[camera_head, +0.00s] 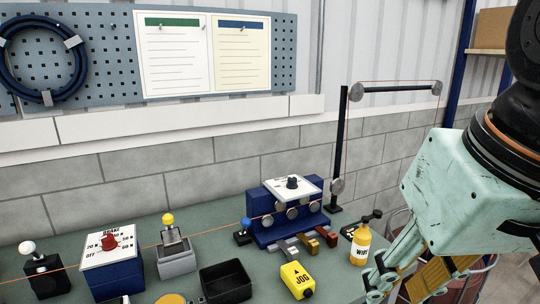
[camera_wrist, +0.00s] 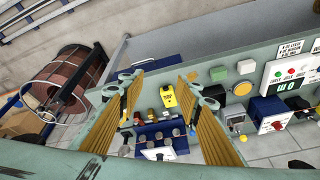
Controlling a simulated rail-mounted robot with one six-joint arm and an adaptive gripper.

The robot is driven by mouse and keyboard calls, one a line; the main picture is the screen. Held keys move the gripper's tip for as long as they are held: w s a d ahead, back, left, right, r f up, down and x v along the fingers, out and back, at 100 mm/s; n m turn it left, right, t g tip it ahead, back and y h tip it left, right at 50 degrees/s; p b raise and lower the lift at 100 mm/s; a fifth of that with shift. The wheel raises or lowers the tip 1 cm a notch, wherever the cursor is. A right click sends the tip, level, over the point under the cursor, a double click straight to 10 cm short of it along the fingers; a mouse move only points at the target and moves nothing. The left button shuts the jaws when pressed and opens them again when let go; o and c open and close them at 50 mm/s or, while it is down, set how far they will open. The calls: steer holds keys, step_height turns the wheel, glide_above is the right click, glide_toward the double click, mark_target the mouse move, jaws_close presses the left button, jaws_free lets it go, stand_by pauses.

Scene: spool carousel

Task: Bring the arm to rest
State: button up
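My gripper (camera_head: 405,285) is at the right of the head view, above the bench's right end, under a pale green wrist housing (camera_head: 455,190). In the wrist view its two fingers (camera_wrist: 160,84) stand wide apart with yellow-brown pads. Nothing is held between them; the bench shows through the gap well below. In the head view the lower finger ends are partly cut off by the frame edge.
The green bench (camera_head: 225,252) carries a yellow JOG box (camera_head: 297,280), a yellow bottle (camera_head: 361,245), a blue roller unit (camera_head: 262,215), a black tray (camera_head: 226,282) and a red-knob box (camera_head: 112,272). A thin post (camera_head: 340,150) stands behind. A large spool (camera_wrist: 65,77) shows at left.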

steer(key=s+d+f, duration=0.2)
steer(key=s+d, duration=0.1)
steer(key=s, duration=0.2)
steer(key=shift+d+f+h+b, duration=0.15)
steer(key=shift+f+h+b, duration=0.15)
steer(key=shift+h+b, duration=0.1)
steer(key=shift+w, duration=0.1)
stand_by(0.8)
